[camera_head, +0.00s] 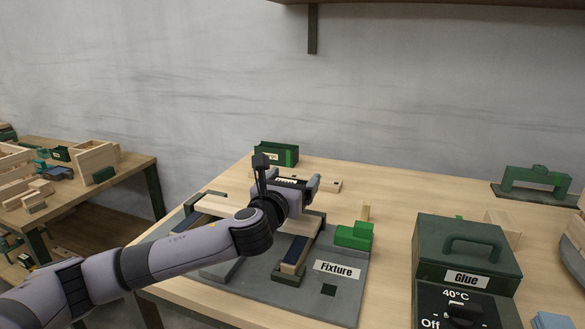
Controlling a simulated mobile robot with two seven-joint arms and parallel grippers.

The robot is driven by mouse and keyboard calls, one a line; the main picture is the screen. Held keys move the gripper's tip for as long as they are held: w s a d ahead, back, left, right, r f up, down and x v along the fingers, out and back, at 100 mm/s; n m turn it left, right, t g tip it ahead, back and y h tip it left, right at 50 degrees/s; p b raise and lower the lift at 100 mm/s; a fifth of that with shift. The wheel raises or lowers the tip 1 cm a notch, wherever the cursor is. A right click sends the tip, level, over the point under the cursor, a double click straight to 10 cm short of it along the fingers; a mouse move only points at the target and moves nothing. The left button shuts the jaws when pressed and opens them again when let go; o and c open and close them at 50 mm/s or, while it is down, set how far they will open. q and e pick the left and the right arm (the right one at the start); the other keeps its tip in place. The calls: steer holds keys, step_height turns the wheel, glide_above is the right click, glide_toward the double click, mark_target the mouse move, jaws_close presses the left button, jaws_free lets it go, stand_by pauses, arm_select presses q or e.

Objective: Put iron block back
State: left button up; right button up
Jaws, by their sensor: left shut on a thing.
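My left gripper (298,185) is over the far part of the grey fixture board (335,292), pointing away from me. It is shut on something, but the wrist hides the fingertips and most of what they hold. I cannot tell for sure whether this dark block or the hidden held thing is the iron block. A green block (354,236) sits at the fixture's right side. My right gripper is not in view.
A dark green glue box (466,252) with a handle stands at the right, with a dial unit (462,306) in front. A green holder (279,153) stands at the table's back edge. A green handled tool (538,180) lies back right. A side table (75,185) holds crate parts.

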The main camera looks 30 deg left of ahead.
arm_select(q)
steer(key=shift+f, duration=1.75)
steer(key=shift+f, duration=0.15)
steer(key=o, duration=1.7)
steer(key=shift+f, duration=0.2)
steer(key=shift+o, duration=0.2)
